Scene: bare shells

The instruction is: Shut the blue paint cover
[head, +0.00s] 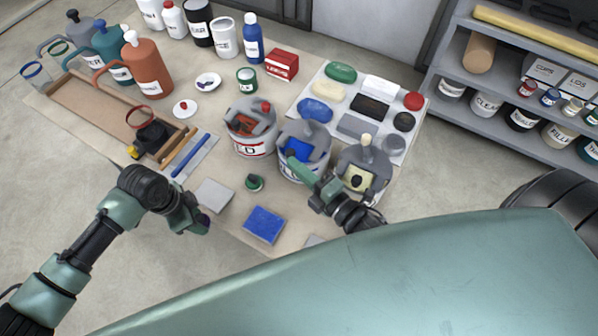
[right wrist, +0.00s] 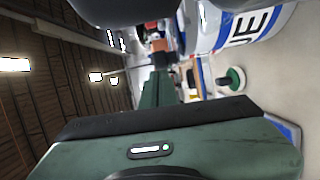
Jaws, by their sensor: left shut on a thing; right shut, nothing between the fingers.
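The blue paint can (head: 297,172) stands on the table between two similar cans. Its grey cover (head: 318,139) has an opening with blue paint (head: 298,150) showing; how the cover is hinged is unclear. My right gripper (head: 291,155) is shut and empty, its tip at the left side of this opening; I cannot tell whether it touches the cover. In the right wrist view, the can (right wrist: 252,28) shows part of its lettering close beside the gripper (right wrist: 160,88). My left gripper (head: 203,222) is shut on a small dark purple thing, mostly hidden, near the table's front edge.
A red paint can (head: 252,147) stands left of the blue one, a cream one (head: 358,184) to its right. A green-rimmed round piece (head: 255,182), a grey sheet (head: 214,195) and a blue sheet (head: 264,225) lie in front. A white tray (head: 345,75) with several blocks stands behind.

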